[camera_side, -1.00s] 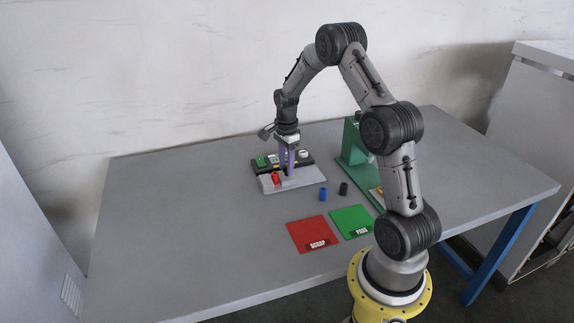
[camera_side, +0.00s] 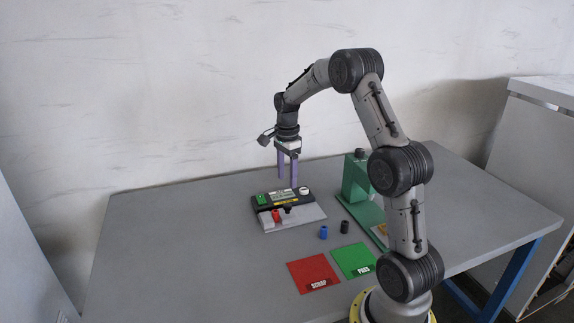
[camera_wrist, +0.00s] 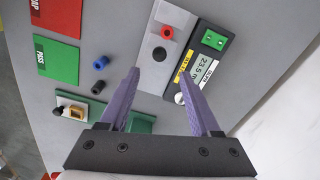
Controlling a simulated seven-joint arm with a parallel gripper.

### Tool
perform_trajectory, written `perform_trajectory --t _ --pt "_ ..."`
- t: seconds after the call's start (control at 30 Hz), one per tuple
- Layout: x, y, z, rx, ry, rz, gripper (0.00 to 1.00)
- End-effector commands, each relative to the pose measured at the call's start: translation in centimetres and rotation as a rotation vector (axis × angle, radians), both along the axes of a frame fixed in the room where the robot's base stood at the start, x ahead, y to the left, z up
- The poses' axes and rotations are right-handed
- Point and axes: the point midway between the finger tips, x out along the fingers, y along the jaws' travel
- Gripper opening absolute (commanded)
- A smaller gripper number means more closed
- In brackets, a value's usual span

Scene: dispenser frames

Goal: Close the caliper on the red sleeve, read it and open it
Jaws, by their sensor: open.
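The caliper station has a black housing (camera_side: 258,203) with a green button and a display (camera_wrist: 203,66) that appears to read 23.5. A pale grey plate (camera_side: 305,218) lies in front of it. The red sleeve (camera_side: 276,216) stands on this plate and shows as a red ring (camera_wrist: 167,32) in the wrist view. I cannot tell whether the jaws touch the sleeve. My gripper (camera_side: 288,182), with purple fingers, is open and empty above the station; its fingertips (camera_wrist: 158,73) show apart in the wrist view.
A blue sleeve (camera_side: 323,232) and a black sleeve (camera_side: 345,227) stand right of the plate. A red SCRAP mat (camera_side: 312,270) and a green PASS mat (camera_side: 351,258) lie nearer. A green stand (camera_side: 355,185) rises at right. The table's left side is clear.

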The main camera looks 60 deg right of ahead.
Motion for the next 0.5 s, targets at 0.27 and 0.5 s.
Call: perform_trajectory --t 0.27,0.5 --pt "0.0 0.0 3.5 -0.001 -0.002 0.0 0.64" --pt "0.0 0.0 3.9 0.0 0.0 0.0 0.64"
